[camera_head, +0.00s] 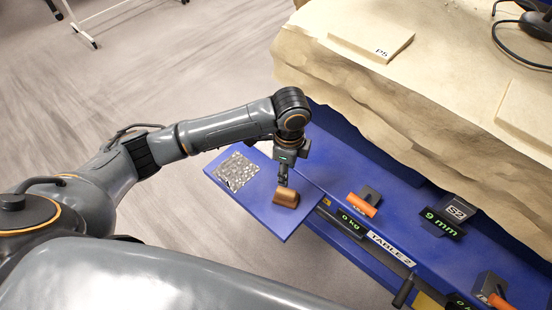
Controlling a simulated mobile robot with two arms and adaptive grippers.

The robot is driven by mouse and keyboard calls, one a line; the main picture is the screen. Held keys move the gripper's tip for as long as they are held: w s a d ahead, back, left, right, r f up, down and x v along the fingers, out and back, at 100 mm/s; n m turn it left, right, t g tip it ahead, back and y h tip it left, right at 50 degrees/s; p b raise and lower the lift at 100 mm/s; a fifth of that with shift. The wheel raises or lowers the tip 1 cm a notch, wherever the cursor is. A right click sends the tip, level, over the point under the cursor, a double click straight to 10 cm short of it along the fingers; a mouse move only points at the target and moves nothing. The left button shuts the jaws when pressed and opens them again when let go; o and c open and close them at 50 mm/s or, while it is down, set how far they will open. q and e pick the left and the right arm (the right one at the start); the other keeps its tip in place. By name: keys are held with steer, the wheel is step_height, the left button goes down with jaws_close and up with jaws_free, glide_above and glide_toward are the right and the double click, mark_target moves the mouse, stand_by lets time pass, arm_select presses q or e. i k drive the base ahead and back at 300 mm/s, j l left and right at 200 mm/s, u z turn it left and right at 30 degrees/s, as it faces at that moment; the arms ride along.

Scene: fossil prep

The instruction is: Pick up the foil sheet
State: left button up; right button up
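A crinkled silver-grey foil sheet (236,171) lies flat on a blue side shelf (267,215), toward its left end. My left gripper (283,183) points down over the same shelf, to the right of the foil and apart from it. Its small dark fingers are just above and behind a copper-brown block (286,197). I cannot tell whether they touch the block or whether they are open or shut. My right gripper is not in view.
The shelf joins a blue table (340,185) labelled "TABLE 2", with orange-handled parts and displays reading "0 kg" and "9 mm". A large tan rock-like block (400,100) rises behind, carrying a slab marked "P5" (370,35). Open floor lies left of the shelf.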

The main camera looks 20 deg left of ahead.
mark_target(236, 171)
steer(key=u, duration=1.1)
